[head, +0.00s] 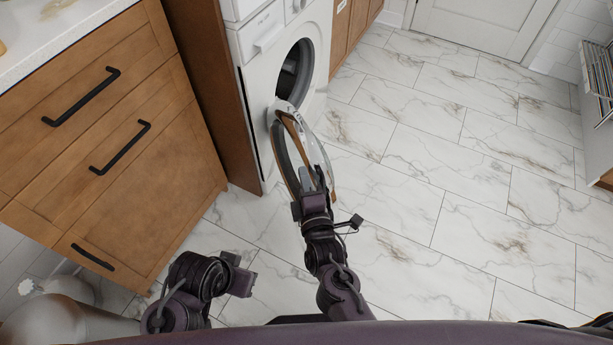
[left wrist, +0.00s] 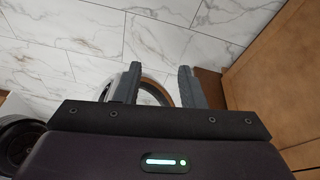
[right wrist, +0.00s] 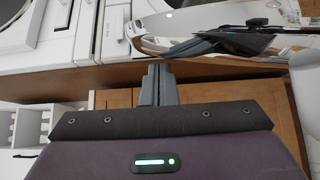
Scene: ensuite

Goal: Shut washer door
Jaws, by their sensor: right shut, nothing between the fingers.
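The white washer (head: 305,25) stands at the top centre of the head view, its round dark opening (head: 292,72) exposed. Its round door (head: 318,160), with a glass middle and brown-toned rim, is swung wide open towards me. The door also shows at the top right of the right wrist view (right wrist: 165,45). My right gripper (head: 311,190) is shut and empty at the near edge of the door; whether it touches is unclear. Its closed fingers show in the right wrist view (right wrist: 158,72). My left gripper (head: 244,275) is low at the left, open and empty (left wrist: 160,82), apart from the door.
A wooden drawer cabinet (head: 165,165) with black handles fills the left, under a pale countertop (head: 50,38). A brown panel (head: 212,90) stands beside the washer. Marble-tiled floor (head: 430,190) is clear to the right. An open rack (head: 598,85) is at the far right.

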